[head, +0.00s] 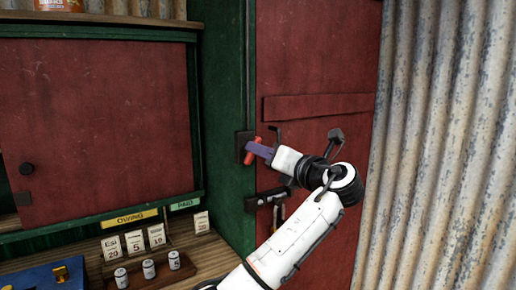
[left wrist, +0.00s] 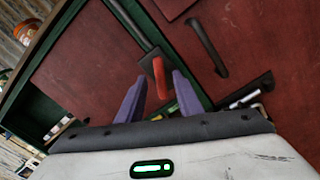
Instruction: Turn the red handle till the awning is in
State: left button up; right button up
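The red handle (head: 250,157) sits on a dark plate (head: 241,143) fixed near the edge between the green post and the red door. In the left wrist view the red handle (left wrist: 161,78) shows between and just beyond two purple fingers. My left gripper (head: 257,149) points at it from the right. Its fingers (left wrist: 158,84) are apart, with a gap at the left of the handle; whether the right finger touches it I cannot tell. The awning is not seen in either view. My right gripper is not in view.
The red door (head: 310,60) has a dark latch (head: 262,200) below the handle. A green post (head: 226,120) and red hatch panel (head: 100,130) stand left. Corrugated metal (head: 440,150) stands right.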

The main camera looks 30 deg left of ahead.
pick_arm(q)
jog(key=shift+x, duration=1.2)
grip_shut()
jog(key=shift+n, duration=0.3)
